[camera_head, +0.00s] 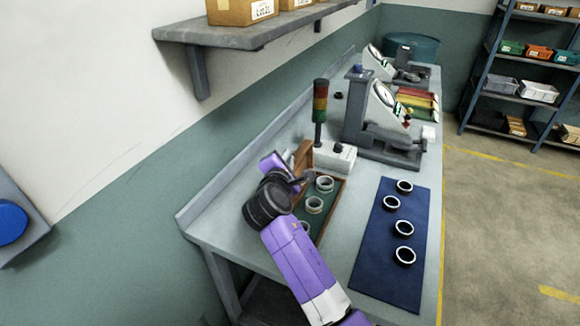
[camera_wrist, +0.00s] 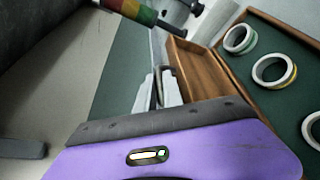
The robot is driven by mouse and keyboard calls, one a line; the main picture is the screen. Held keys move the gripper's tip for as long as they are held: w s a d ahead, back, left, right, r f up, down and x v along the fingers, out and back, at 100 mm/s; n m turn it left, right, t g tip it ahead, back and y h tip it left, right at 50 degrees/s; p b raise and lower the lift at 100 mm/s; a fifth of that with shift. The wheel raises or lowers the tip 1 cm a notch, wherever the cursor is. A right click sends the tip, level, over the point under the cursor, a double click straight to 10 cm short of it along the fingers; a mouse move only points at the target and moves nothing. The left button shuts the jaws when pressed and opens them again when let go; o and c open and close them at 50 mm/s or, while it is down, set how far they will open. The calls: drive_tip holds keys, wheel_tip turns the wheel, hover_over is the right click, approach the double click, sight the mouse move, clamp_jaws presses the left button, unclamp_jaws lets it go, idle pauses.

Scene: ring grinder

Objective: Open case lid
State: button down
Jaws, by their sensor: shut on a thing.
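The case (camera_head: 322,232) is a shallow wooden box with a green lining, on the bench. Metal rings stand in it, including one ring (camera_head: 315,204) near its middle. Its wooden lid (camera_head: 303,154) is raised and stands steeply at the far left side, partly hidden by my wrist. In the wrist view the lid (camera_wrist: 203,78) shows as a brown panel with a raised rim, beside the green tray of rings. My gripper (camera_wrist: 158,90) is shut on the lid's edge; the exact contact is hard to see. In the head view my wrist mostly hides the fingers.
A signal tower (camera_head: 320,112) on a white box stands close behind the lid. A blue mat (camera_head: 374,262) with several dark-rimmed rings lies to the right. A dial gauge machine (camera_head: 385,125) stands farther back. A wall shelf (camera_head: 240,38) hangs above the bench at the left.

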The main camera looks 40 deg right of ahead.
drive_tip(key=shift+s+d+m, duration=0.2)
drive_tip(key=shift+s+m, duration=0.1)
drive_tip(key=shift+s, duration=0.3)
drive_tip(key=shift+s+d+m+t, duration=0.2)
drive_tip(key=shift+s+m, duration=0.1)
drive_tip(key=shift+s, duration=0.2)
drive_tip(key=shift+s+d+m+t, duration=0.2)
drive_tip(key=shift+s+m, duration=0.1)
drive_tip(key=shift+s, duration=0.2)
drive_tip(key=shift+a, duration=0.1)
drive_tip(key=c, duration=1.8)
unclamp_jaws()
drive_tip(key=shift+o, duration=0.2)
drive_tip(key=b+v, duration=0.1)
drive_tip(key=v, duration=0.6)
drive_tip(key=shift+s+a, duration=0.2)
drive_tip(key=shift+a, duration=0.1)
